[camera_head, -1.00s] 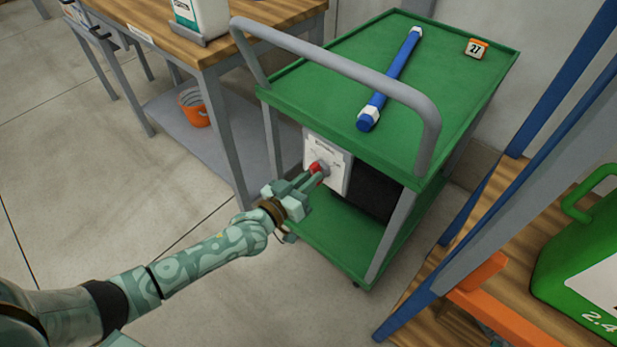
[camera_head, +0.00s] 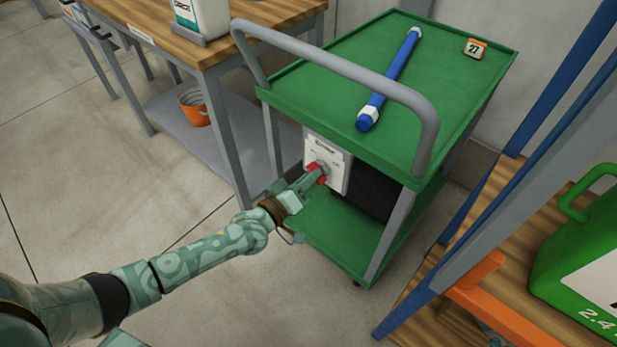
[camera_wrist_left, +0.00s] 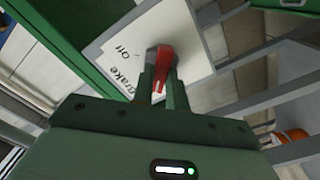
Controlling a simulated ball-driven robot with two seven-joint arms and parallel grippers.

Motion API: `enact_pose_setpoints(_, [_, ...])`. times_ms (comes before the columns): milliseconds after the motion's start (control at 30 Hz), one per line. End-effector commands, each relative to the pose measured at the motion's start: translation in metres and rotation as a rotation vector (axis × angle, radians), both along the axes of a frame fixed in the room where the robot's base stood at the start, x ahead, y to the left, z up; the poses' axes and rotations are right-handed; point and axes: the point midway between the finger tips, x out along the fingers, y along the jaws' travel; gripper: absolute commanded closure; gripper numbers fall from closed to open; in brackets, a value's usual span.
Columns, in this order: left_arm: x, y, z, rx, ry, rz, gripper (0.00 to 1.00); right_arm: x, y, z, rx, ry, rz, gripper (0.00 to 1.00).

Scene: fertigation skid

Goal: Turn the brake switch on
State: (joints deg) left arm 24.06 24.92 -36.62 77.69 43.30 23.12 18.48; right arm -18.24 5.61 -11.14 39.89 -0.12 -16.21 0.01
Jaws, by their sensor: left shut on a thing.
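The brake switch is a red handle (camera_head: 316,171) on a white panel (camera_head: 341,171) at the near end of the green cart, below its push bar. In the left wrist view the red handle (camera_wrist_left: 161,68) sits between the two fingers, and the panel (camera_wrist_left: 120,55) reads "Brake" and "Off". My left gripper (camera_head: 312,180) is shut on the red handle; it also shows in the left wrist view (camera_wrist_left: 158,85). The rest of the panel's lettering is hidden or too small to read. My right gripper is not in view.
The green cart (camera_head: 440,65) carries a blue tube (camera_head: 390,78) and a small tag marked 27 (camera_head: 475,48). Its grey push bar (camera_head: 340,65) arches above the panel. A wooden table (camera_head: 250,32) stands left. A shelf with a green jug (camera_head: 590,250) stands right. The floor at left is clear.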

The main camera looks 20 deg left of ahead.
Motion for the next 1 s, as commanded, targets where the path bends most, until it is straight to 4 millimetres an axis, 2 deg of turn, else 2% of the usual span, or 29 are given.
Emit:
enact_pose_setpoints(300, [-0.001,0.0,-0.002,-0.003,0.005,0.001,1.0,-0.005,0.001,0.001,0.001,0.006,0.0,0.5])
enact_pose_setpoints(333, [-0.001,0.0,-0.002,-0.003,0.005,0.001,0.8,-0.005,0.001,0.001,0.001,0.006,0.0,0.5])
enact_pose_setpoints(400, [-0.001,0.0,-0.001,-0.003,0.004,0.0,0.63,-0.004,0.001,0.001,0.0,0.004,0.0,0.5])
enact_pose_setpoints(767, [-0.006,0.002,0.0,-0.001,0.003,0.001,0.63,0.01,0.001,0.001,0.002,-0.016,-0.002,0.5])
enact_pose_setpoints(900, [-0.028,0.01,0.003,0.0,0.002,0.0,0.63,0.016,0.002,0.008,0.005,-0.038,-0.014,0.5])
enact_pose_setpoints(1000, [-0.053,0.019,0.005,0.0,0.002,0.0,0.63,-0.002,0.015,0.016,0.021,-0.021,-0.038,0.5])
